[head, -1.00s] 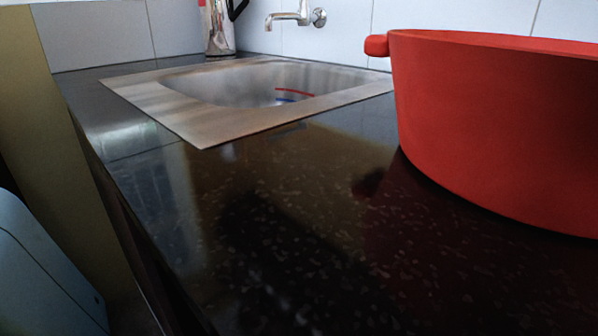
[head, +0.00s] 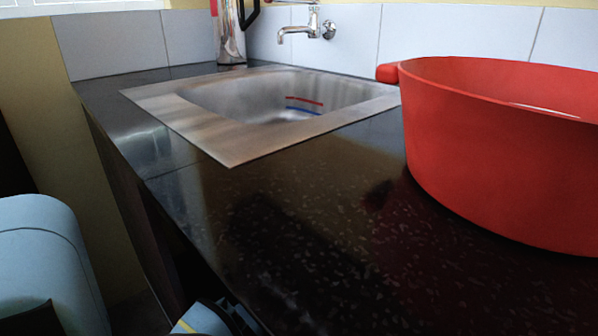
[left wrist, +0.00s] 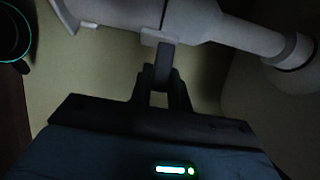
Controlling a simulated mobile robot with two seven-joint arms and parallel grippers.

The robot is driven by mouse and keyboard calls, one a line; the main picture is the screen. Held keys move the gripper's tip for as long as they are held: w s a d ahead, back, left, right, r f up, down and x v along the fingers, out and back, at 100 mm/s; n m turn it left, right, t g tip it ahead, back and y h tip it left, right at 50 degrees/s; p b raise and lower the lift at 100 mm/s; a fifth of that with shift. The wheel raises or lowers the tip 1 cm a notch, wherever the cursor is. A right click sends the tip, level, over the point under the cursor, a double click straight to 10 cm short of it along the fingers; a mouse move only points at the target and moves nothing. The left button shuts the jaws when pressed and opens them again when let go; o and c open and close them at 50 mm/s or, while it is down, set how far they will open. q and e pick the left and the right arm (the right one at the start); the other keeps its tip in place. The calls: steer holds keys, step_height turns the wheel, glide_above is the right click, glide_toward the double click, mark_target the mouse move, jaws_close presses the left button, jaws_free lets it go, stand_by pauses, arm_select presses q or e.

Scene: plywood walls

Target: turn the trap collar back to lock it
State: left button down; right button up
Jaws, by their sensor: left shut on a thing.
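In the left wrist view, my left gripper (left wrist: 163,78) reaches up from the bottom edge. Its two dark fingers are shut on a short grey tab (left wrist: 164,54) that hangs from a white fitting on the pipe, apparently the trap collar (left wrist: 160,36). The white trap pipe (left wrist: 245,36) runs across the top, with a wider ring (left wrist: 296,50) at its right end. The picture is dim, and the fingers hide part of the tab. I cannot read the collar's lock position. The head view shows neither the trap nor my gripper jaws. My right gripper is in neither view.
A dark round thing with a teal rim (left wrist: 14,42) is at the upper left of the wrist view. Above, the dark counter (head: 290,225) holds an inset steel sink (head: 230,141), a large red pot (head: 500,160) and a steel jug (head: 231,40). A tap (head: 300,30) is on the wall.

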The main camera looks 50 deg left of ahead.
arm_select(q)
steer(key=shift+s+a+f, duration=0.1)
steer(key=shift+s+a, duration=0.45)
steer(key=shift+s, duration=0.35)
steer(key=shift+s+a+y, duration=0.1)
steer(key=shift+y, duration=0.2)
steer(key=c, duration=1.3)
jaws_free()
steer(key=p+v, duration=0.1)
steer(key=v, duration=0.6)
steer(key=shift+s+d, duration=0.2)
steer(key=shift+s, duration=0.15)
